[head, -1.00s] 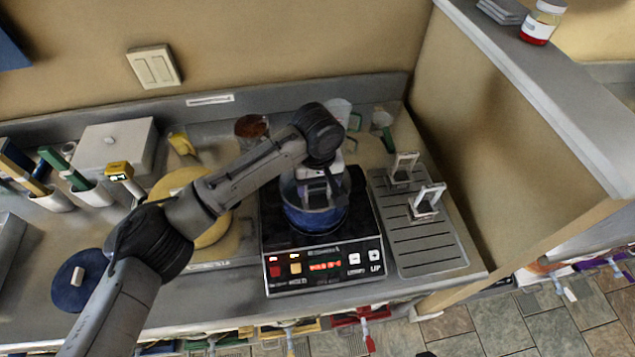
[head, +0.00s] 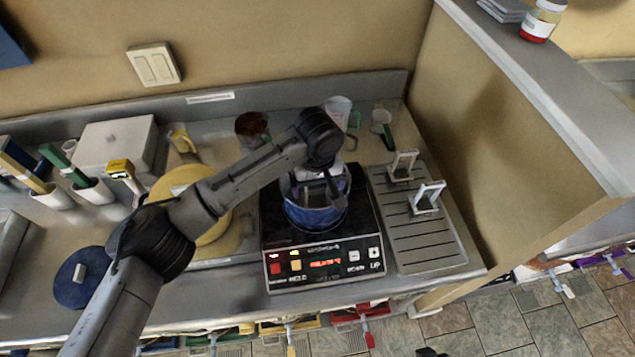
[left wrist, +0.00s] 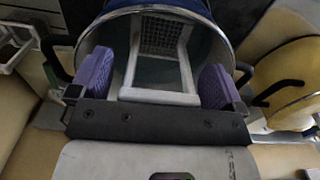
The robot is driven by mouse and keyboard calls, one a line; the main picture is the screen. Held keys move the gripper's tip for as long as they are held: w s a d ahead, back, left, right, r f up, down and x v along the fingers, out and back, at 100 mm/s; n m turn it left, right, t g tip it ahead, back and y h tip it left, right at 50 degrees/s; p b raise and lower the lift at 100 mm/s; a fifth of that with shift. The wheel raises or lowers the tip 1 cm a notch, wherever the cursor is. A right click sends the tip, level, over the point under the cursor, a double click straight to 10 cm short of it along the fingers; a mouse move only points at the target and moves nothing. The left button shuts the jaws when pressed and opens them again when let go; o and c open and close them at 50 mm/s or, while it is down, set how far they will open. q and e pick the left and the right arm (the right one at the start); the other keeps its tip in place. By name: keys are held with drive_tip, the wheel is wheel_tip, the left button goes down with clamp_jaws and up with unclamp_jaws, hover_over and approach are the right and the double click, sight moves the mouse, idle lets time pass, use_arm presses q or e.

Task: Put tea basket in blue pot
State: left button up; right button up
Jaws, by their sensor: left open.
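The blue pot (head: 315,215) stands on the black cooker. In the left wrist view the pot (left wrist: 222,8) is seen from above, with a tea basket (left wrist: 160,97) inside its rim, showing a pale square handle and dark mesh. My left gripper (head: 318,182) is over the pot, pointing down. In the left wrist view my left gripper (left wrist: 157,84) has its purple fingers apart, one on each side of the basket's handle, with gaps between. The basket's bottom is hidden. My right gripper does not show clearly.
The cooker (head: 325,265) has a lit red display. To its right, a grey drip tray (head: 430,245) carries two more pale-handled baskets (head: 428,197). A round yellow lid (head: 212,232) lies left, with a blue lid (head: 80,280) further left. Cups stand behind the cooker.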

use_arm(q)
wheel_tip(320, 180, up, 11)
drive_tip(key=b, duration=0.3)
drive_tip(key=shift+r, duration=0.6)
